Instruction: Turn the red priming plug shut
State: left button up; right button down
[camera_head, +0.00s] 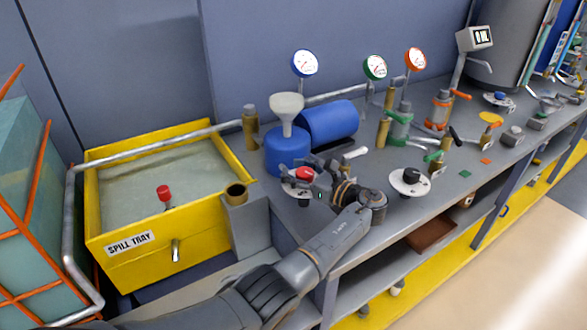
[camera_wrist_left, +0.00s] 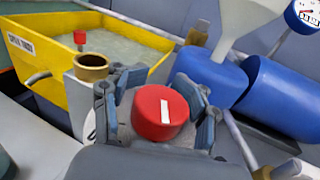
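The red priming plug (camera_head: 305,173) is a round red knob on the bench front, in front of the blue pump. In the left wrist view the plug (camera_wrist_left: 160,112) shows a white line on its top, running nearly up and down the picture. My left gripper (camera_head: 310,184) is at the plug, with its fingers on either side of it. In the left wrist view the gripper (camera_wrist_left: 158,108) is open, with gaps visible between fingers and plug. The plug's lower part is hidden. My right gripper is in neither view.
A blue pump (camera_head: 287,151) with a pale funnel (camera_head: 287,108) stands just behind the plug. The yellow spill tray (camera_head: 200,240) is at left, with a small red-capped part (camera_head: 164,193). A black knob on a white disc (camera_head: 410,181) is at right. A brass-rimmed port (camera_head: 236,191) stands nearby.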

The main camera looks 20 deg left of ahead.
pick_arm(q)
jog(key=shift+r, duration=0.1)
notch_tip(320, 180, up, 10)
dwell(0.5)
jog(key=shift+o, duration=0.4)
